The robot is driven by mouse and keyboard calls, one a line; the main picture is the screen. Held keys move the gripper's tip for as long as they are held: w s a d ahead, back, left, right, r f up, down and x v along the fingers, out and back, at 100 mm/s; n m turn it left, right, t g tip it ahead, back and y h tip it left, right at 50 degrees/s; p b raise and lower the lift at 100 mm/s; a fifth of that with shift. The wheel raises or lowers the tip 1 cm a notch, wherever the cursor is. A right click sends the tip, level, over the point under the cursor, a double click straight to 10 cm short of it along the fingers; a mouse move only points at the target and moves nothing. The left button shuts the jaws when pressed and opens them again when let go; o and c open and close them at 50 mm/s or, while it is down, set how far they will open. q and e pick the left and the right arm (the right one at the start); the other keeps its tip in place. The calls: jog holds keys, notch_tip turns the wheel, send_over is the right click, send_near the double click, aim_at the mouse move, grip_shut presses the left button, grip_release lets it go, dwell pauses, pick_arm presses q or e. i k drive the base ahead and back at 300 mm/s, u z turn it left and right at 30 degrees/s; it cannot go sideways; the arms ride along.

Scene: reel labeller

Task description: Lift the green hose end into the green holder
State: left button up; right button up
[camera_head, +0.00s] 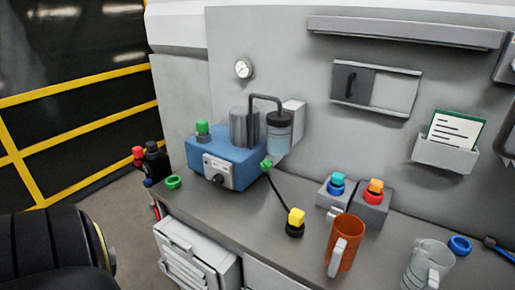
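A small green piece (266,164), which looks like the green hose end, is at the right side of the blue machine (233,161). A thin black hose (278,190) runs from it down to a yellow-topped black fitting (296,218) on the bench. A green ring (173,182) lies at the bench's left end, and a green cap (203,127) stands on top of the blue machine. I cannot tell which green part is the holder. Neither of my grippers is in view.
Gray blocks with a blue knob (337,180) and a red-orange knob (375,186) stand at the wall. An orange mug (347,237), a grey mug (428,262) and a blue ring (460,245) occupy the right. The front-left bench (225,205) is clear.

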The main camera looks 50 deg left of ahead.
aim_at(202, 126)
jog(key=u, duration=1.95)
